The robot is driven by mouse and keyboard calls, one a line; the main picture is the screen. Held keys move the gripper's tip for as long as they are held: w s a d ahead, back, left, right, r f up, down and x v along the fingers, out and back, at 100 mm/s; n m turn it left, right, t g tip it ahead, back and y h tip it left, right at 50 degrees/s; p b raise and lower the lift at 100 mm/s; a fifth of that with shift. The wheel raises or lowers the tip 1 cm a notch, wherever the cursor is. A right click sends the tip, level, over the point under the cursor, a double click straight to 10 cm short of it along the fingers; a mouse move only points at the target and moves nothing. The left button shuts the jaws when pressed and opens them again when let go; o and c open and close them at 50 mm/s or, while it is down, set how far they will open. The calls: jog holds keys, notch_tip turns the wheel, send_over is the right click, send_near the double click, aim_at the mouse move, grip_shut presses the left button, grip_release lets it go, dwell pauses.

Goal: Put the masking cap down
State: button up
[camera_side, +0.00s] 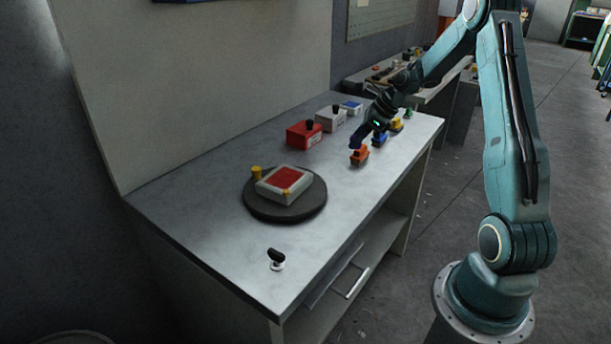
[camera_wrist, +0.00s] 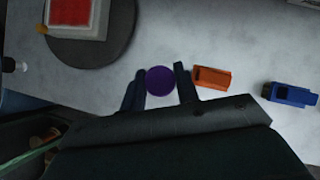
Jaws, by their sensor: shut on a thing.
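The masking cap is a round purple piece (camera_wrist: 160,80) in the wrist view. It sits between the two dark fingers of my gripper (camera_wrist: 160,86), which is shut on it. In the side view my gripper (camera_side: 357,141) points down over the right part of the bench, close to an orange block (camera_side: 359,157). The cap cannot be told apart from the dark fingers there. In the wrist view the orange block (camera_wrist: 211,78) lies just right of the right finger, apart from the cap. I cannot tell how high the cap is above the bench.
A dark round turntable (camera_side: 262,212) carries a pale box with a red top (camera_side: 287,177). A red box (camera_side: 303,135) and a white box (camera_side: 331,118) stand behind. A blue block (camera_side: 379,139) is past the orange one. Bare bench lies between turntable and orange block.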

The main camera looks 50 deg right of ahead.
send_over(347, 174)
jog(key=s, duration=0.2)
jog(key=f, duration=0.5)
jog(key=shift+w+d+f, duration=0.1)
jog(key=shift+w+d, duration=0.05)
jog(key=shift+d, duration=0.25)
jog(key=shift+f, duration=2.1)
jog(key=shift+f, duration=0.15)
jog(key=o, duration=0.7)
jog(key=shift+c, duration=0.2)
jog(key=v, duration=1.2)
jog(key=shift+a, duration=0.1)
